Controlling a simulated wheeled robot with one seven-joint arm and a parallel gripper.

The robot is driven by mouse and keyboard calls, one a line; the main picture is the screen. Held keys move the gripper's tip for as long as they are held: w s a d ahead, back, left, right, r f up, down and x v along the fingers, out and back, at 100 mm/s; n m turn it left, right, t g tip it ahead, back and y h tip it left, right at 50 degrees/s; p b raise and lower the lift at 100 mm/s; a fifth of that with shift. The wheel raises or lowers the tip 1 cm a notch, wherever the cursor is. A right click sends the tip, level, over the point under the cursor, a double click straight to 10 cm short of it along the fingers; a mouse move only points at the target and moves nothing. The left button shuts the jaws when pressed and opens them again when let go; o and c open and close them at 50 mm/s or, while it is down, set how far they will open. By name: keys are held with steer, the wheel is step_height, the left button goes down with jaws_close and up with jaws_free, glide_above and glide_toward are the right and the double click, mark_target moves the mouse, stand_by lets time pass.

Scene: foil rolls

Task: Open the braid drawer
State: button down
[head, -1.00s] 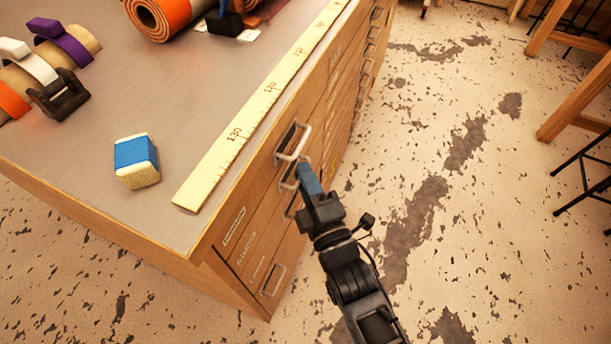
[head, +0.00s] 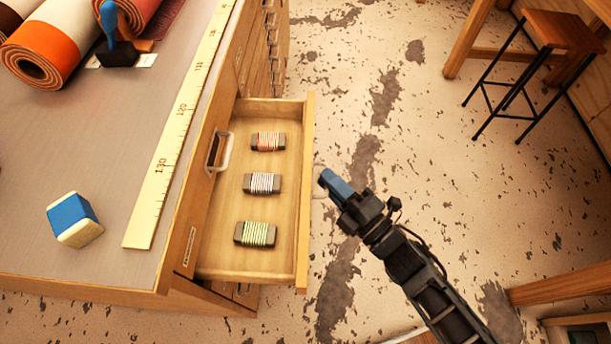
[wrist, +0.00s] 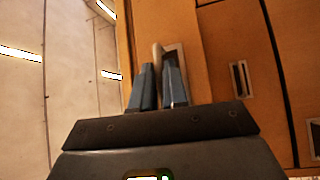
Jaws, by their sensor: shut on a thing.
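The braid drawer (head: 302,240) stands pulled out from the wooden cabinet in the head view. Inside it lie three grey cards wound with braid: red and white (head: 268,141), pale striped (head: 262,184) and green striped (head: 255,234). My gripper (head: 328,178) is just outside the drawer front, its blue fingers toward it. In the wrist view the fingers (wrist: 159,75) are closed around the pale bar handle (wrist: 157,50) of the drawer front. The handle is mostly hidden in the head view.
A yellow ruler (head: 178,125) runs along the cabinet top's edge. A blue and cream block (head: 75,220) and rolled mats (head: 45,55) lie on top. A stool (head: 550,50) stands at the upper right. The floor on the right is mostly clear.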

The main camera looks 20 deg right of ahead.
steer(key=shift+s+d, duration=0.35)
steer(key=shift+d, duration=0.55)
steer(key=c, duration=1.2)
jaws_free()
steer(key=b+v, duration=0.1)
steer(key=v, duration=0.6)
steer(key=shift+s+d, duration=0.15)
steer(key=shift+s, duration=0.2)
